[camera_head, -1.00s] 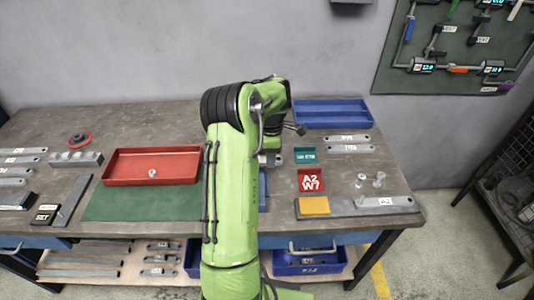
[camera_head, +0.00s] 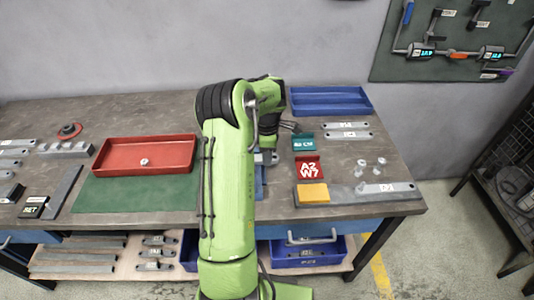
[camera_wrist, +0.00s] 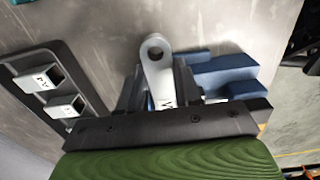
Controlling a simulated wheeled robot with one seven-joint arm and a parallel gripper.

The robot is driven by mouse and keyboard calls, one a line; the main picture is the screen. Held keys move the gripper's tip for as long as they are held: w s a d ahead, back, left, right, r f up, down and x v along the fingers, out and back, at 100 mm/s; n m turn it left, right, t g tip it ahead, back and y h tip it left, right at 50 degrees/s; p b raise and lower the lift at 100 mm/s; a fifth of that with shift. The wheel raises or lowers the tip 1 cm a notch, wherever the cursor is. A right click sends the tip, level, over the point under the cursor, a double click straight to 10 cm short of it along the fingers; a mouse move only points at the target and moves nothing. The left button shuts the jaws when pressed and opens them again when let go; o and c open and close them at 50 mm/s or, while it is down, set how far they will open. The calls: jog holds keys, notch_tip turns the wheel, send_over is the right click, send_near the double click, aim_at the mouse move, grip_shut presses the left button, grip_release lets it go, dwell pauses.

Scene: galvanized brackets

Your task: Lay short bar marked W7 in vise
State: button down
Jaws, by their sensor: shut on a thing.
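In the wrist view my gripper (camera_wrist: 158,95) is shut on a short light-grey bar (camera_wrist: 155,62). The bar has a round hole at its far end, and a mark that is mostly hidden, with one slanted stroke showing. The blue vise (camera_wrist: 225,75) is just beyond and to the right of the bar in this view. I cannot tell whether bar and vise touch. In the head view my arm hides most of the vise (camera_head: 261,180) and the gripper.
A teal sign block (camera_head: 304,142), a blue tray (camera_head: 330,102) and labelled bars (camera_head: 347,129) are at the right. A long grey bar with a yellow block (camera_head: 313,194) lies along the front. A red tray (camera_head: 147,155) and green mat (camera_head: 130,195) are left of my arm.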

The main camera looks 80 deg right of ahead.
jog(key=c, duration=0.7)
grip_release()
jog(key=shift+r, duration=0.1)
notch_tip(320, 180, up, 16)
jog(key=p, duration=0.4)
jog(key=shift+f, duration=0.2)
